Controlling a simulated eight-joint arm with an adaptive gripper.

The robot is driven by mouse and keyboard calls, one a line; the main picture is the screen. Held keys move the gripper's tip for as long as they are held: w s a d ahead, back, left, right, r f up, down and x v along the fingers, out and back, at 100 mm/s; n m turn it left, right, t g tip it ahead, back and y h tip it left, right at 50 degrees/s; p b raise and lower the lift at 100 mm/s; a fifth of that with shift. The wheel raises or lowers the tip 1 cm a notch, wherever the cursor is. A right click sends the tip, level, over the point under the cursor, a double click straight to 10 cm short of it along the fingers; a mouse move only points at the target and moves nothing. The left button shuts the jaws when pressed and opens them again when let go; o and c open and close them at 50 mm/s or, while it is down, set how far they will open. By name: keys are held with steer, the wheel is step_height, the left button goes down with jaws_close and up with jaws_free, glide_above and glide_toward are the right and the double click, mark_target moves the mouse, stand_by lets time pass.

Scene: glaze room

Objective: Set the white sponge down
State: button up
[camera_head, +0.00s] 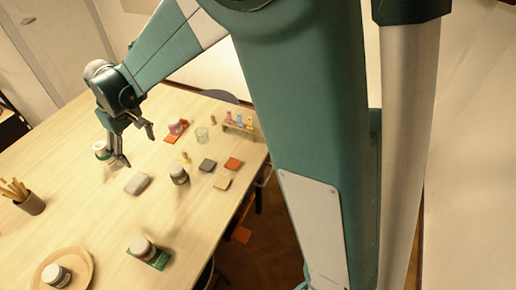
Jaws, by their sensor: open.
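A pale grey-white block (138,183), which looks like the white sponge, lies flat on the wooden table (180,215). My gripper (136,146) is at the upper left of the table, just beyond the block in the picture. Its two fingers are spread apart, with nothing visible between them. The block appears apart from the fingers. The exact height of the fingers above the table cannot be told.
A white-lidded jar (101,150) stands close to the left of my gripper. A dark jar (179,176) and several small tiles (207,164) are to the right. A brush cup (30,203), a jar on a green piece (143,248) and a round wooden plate (82,262) are nearer.

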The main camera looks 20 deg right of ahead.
steer(key=s+d+r+m+t, duration=0.1)
steer(key=s+d+r, duration=0.25)
steer(key=d, duration=0.35)
steer(key=s+d+r+m+t, duration=0.1)
steer(key=s+d+r+m, duration=0.15)
steer(key=d+r, duration=0.4)
steer(key=s+d+r+t, duration=0.1)
steer(key=s+d+r, duration=0.15)
steer(key=d, duration=0.65)
steer(key=s+d+m+t, duration=0.3)
steer(key=s+d+m, duration=0.1)
steer(key=s+d, duration=1.2)
steer(key=shift+s+d+f+t, duration=0.3)
steer(key=shift+s+d+f, duration=0.1)
steer(key=shift+s, duration=0.75)
steer(key=shift+f+m, duration=0.1)
steer(key=shift+m, duration=0.15)
step_height(320, 180, down, 9)
steer(key=b, duration=0.9)
steer(key=shift+f, duration=0.15)
